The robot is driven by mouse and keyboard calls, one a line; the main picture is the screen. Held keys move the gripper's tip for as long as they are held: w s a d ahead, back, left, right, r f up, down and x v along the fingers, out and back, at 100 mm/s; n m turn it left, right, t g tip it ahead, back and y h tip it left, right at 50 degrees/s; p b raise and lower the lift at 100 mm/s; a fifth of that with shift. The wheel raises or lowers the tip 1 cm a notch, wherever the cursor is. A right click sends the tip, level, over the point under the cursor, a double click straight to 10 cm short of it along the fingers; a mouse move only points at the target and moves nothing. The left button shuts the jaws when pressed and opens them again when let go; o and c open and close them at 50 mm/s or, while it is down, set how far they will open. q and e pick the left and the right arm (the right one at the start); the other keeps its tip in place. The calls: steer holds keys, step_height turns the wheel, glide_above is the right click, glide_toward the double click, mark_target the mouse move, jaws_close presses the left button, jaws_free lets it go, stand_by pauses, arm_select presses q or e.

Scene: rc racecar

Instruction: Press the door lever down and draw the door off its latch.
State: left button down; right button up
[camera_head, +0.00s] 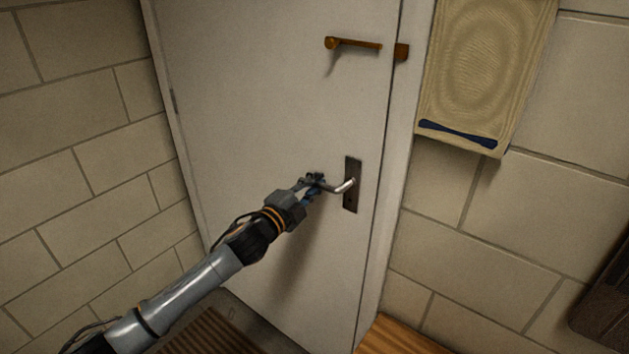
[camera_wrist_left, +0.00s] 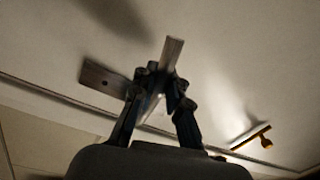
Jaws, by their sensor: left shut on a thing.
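The white door (camera_head: 270,110) stands in its frame and looks closed. A silver door lever (camera_head: 345,186) on a dark plate (camera_head: 352,199) sits near the door's right edge. The lever points left from the plate and looks tilted slightly down. My left gripper (camera_head: 318,184) is shut on the lever near its free end. In the left wrist view the fingers (camera_wrist_left: 160,90) close around the lever (camera_wrist_left: 171,55), with the plate (camera_wrist_left: 100,78) behind. The fingers hide part of the lever. My right gripper is in neither view.
A brass-coloured bolt or handle (camera_head: 357,43) is higher on the door, near its right edge. A slatted brown mat (camera_head: 205,335) lies at the door's foot.

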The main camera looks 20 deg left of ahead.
mark_target(332, 184)
arm_select(q)
steer(key=f+n, duration=0.1)
steer(key=n, duration=0.1)
steer(key=shift+d+f+n, duration=0.15)
steer(key=shift+n, duration=0.15)
steer(key=shift+s+d+f+n+y+p, duration=0.1)
steer(key=shift+d+f+n+y+p, duration=0.2)
steer(key=shift+n, duration=0.35)
steer(key=shift+s+a+f+n+h+p, duration=0.1)
steer(key=shift+f+n, duration=0.25)
steer(key=shift+n, duration=0.35)
steer(key=shift+s+d+f+n+y+p, duration=0.1)
steer(key=shift+d+f+n+y+p, duration=0.2)
steer(key=shift+n, duration=0.35)
steer(key=s+a+m+g+h+p, duration=0.1)
steer(key=s+a+h+p, duration=0.1)
steer(key=s+a, duration=0.6)
steer(key=s+a+m+g+h+p, duration=0.1)
steer(key=s+a+m+h+p, duration=0.1)
steer(key=s+a+p, duration=0.3)
steer(key=s+a+h, duration=0.1)
steer(key=s+a, duration=0.3)
steer(key=s, duration=0.6)
steer(key=shift+a+m+g, duration=0.3)
steer(key=shift+d+f, duration=0.1)
